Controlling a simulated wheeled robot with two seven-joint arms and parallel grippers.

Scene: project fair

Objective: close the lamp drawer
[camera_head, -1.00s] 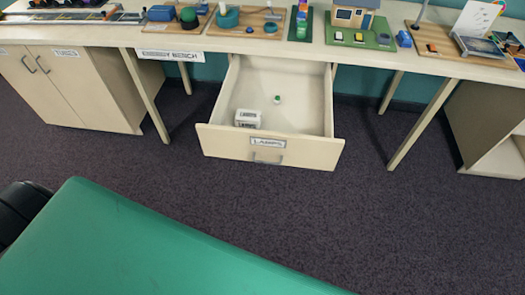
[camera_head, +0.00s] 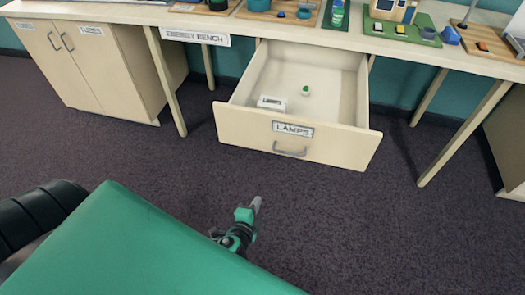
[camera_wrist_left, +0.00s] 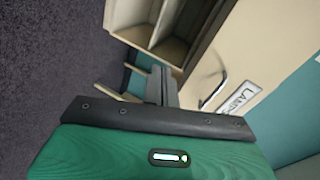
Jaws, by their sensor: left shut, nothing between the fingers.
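The lamp drawer (camera_head: 240,128) hangs open under the bench, pulled well out, with a "LAMPS" label and a grey bar handle (camera_head: 290,152) on its front. Inside it lie a small white labelled box (camera_head: 272,103) and a small green-topped item (camera_head: 305,90). My left gripper (camera_head: 256,203) is shut and empty, low in front of the drawer and apart from it. In the left wrist view the shut fingers (camera_wrist_left: 160,84) show, with the drawer front (camera_wrist_left: 275,45) and its handle (camera_wrist_left: 213,92) to their right. My right gripper does not show.
The bench top (camera_head: 340,35) carries several project models. A closed cupboard (camera_head: 100,75) stands at the left, and bench legs (camera_head: 460,130) flank the drawer. The dark carpet (camera_head: 400,230) before the drawer is clear.

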